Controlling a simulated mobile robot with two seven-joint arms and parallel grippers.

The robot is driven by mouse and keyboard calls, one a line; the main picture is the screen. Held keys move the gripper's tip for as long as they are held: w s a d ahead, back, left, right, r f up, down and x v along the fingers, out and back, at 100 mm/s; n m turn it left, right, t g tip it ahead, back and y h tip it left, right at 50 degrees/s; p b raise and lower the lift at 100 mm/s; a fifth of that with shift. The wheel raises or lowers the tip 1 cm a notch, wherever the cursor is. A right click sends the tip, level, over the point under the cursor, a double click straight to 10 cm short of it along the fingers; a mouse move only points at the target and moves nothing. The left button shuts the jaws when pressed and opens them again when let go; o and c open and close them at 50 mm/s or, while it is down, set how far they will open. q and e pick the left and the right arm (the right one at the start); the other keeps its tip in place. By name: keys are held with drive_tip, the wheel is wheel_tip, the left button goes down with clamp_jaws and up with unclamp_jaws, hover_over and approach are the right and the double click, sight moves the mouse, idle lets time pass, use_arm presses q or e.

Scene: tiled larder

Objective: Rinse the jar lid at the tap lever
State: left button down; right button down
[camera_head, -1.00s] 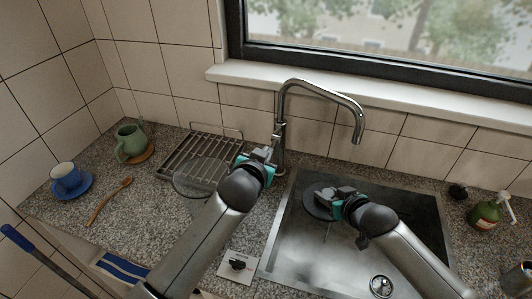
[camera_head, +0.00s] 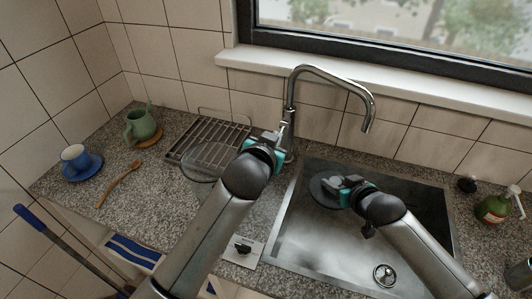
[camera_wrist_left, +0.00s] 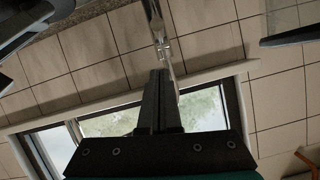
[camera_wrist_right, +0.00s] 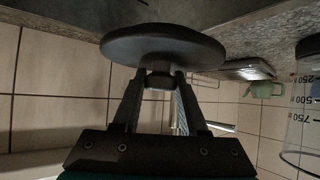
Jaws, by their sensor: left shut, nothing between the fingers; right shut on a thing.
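The jar lid (camera_head: 322,189) is a dark round disc over the back left of the sink. My right gripper (camera_head: 345,190) is shut on it. In the right wrist view my fingers (camera_wrist_right: 158,80) pinch a small knob on the lid (camera_wrist_right: 165,43). The chrome tap (camera_head: 325,71) stands behind the sink, and its spout end is up and to the right of the lid. My left gripper (camera_head: 279,136) is shut and empty, close to the lower tap post; in the left wrist view the tap (camera_wrist_left: 158,28) is just beyond its fingertips (camera_wrist_left: 157,74). I cannot clearly make out the lever or any water.
The metal sink (camera_head: 448,225) has a drain (camera_head: 384,274). A wire rack (camera_head: 190,143) and a clear measuring jug (camera_wrist_right: 302,125) are left of the tap.

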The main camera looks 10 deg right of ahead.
use_arm(q)
drive_tip(key=f+v, duration=0.1)
drive_tip(key=v, duration=0.7)
drive_tip(key=shift+s, duration=0.3)
drive_tip(key=shift+a+r, duration=0.1)
drive_tip(key=shift+a, duration=0.05)
use_arm(e)
drive_tip(key=shift+a, duration=0.1)
